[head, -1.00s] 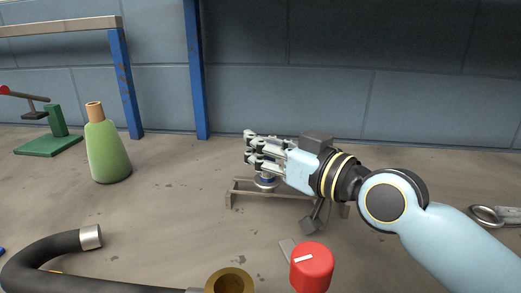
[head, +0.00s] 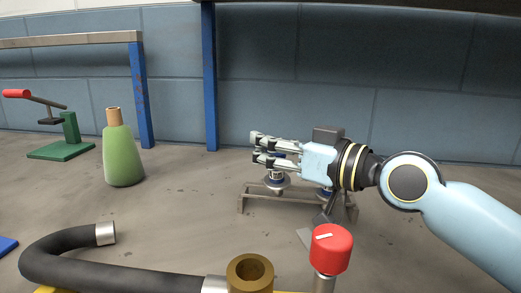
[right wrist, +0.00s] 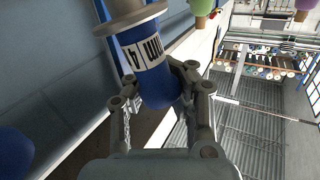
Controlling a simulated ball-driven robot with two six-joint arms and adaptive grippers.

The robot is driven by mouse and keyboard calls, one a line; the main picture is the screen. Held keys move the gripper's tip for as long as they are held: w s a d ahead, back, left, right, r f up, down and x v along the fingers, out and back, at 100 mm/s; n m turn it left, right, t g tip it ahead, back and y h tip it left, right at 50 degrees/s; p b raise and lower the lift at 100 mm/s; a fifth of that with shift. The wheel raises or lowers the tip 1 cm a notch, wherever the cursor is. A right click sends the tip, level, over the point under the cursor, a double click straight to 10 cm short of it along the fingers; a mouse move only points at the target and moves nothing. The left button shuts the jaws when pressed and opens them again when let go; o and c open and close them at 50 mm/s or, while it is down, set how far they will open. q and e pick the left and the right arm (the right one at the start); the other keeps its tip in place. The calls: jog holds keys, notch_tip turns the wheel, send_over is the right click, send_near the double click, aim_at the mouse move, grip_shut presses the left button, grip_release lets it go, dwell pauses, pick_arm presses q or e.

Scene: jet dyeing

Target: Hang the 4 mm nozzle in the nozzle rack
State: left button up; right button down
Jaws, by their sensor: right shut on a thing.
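The 4 mm nozzle (right wrist: 150,62) has a blue body with a white label and a metal flange, seen close up in the right wrist view. My right gripper (right wrist: 157,88) is shut on its blue body. In the head view the right gripper (head: 262,148) is over the left part of the nozzle rack (head: 241,203), a low grey-brown frame. The nozzle's metal flange (head: 276,184) shows below the fingers, near the rack's rear bar. I cannot tell whether it touches the rack. My left gripper is out of view.
A second blue-ringed piece (head: 326,192) is at the rack's right part. A red knob (head: 331,247), a brass fitting (head: 250,272) and a black hose (head: 62,255) are in front. A green bottle (head: 122,160) and green stand (head: 66,140) are at left.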

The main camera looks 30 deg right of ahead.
jog(key=shift+w+d+f, duration=0.15)
jog(key=shift+d+f, duration=0.05)
jog(key=shift+d, duration=0.15)
jog(key=shift+w+d+f+b, duration=0.2)
jog(key=shift+w+d+b, duration=0.1)
jog(key=shift+d, duration=0.1)
jog(key=shift+w+d+f, duration=0.15)
jog(key=shift+a+r+y+b, duration=0.2)
jog(key=shift+y+b, duration=0.1)
jog(key=shift+b, duration=0.15)
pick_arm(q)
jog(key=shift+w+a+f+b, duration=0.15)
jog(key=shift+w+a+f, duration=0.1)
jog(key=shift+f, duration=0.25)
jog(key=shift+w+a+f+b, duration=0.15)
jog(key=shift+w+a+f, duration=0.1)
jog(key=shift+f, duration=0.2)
pick_arm(e)
jog(key=shift+n+g, duration=0.3)
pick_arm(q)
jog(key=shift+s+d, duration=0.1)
pick_arm(e)
jog(key=shift+w, duration=0.1)
